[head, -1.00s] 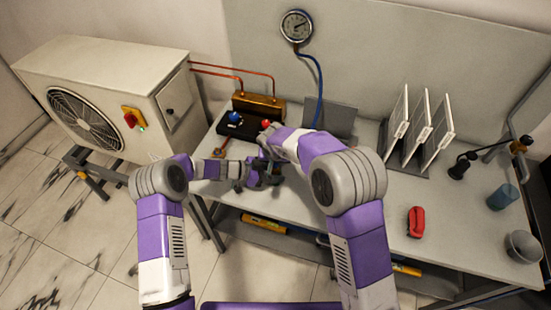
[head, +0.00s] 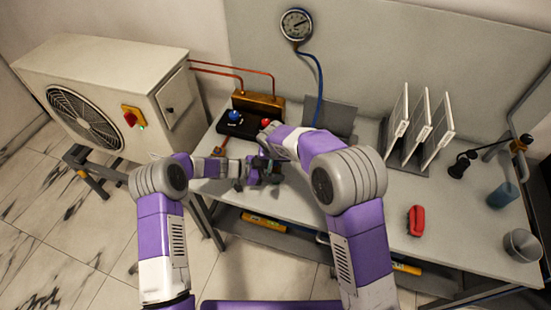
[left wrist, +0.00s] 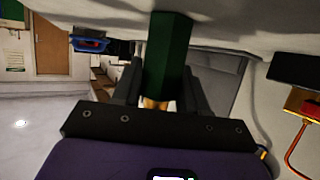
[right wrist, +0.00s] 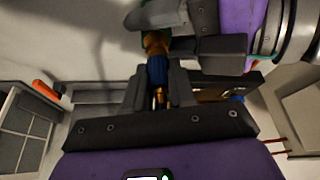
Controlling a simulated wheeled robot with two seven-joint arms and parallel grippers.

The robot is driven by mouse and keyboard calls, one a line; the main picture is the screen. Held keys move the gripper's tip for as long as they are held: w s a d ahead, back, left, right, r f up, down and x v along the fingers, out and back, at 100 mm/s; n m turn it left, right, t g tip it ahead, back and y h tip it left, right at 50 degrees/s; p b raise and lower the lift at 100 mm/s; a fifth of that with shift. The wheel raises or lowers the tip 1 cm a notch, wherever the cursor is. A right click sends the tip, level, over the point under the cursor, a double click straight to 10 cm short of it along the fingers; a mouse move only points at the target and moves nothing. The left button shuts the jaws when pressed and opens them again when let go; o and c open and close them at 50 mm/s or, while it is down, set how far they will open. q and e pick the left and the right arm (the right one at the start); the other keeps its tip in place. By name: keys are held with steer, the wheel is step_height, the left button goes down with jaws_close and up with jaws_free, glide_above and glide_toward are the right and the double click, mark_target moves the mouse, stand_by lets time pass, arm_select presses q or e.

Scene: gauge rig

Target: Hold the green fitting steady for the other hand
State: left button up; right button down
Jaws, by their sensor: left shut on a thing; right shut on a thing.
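The green fitting (left wrist: 167,60) is a green block with a brass end. My left gripper (left wrist: 160,85) is shut on it, with a finger on each side. In the right wrist view the green fitting (right wrist: 146,16) shows at the top, its brass end pointing down. My right gripper (right wrist: 158,84) is shut on a blue piece with brass (right wrist: 157,70), in line with that brass end. The two look touching, but I cannot tell whether they are joined. In the head view my left gripper (head: 243,172) is low over the bench, and my right arm partly hides the meeting place.
A gauge (head: 296,25) with a blue hose hangs behind.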

steer(key=shift+r, duration=0.35)
steer(key=shift+r, duration=2.3)
arm_select(q)
steer(key=o, duration=1.4)
steer(key=shift+c, duration=0.2)
steer(key=v, duration=1.2)
steer(key=shift+r, duration=0.1)
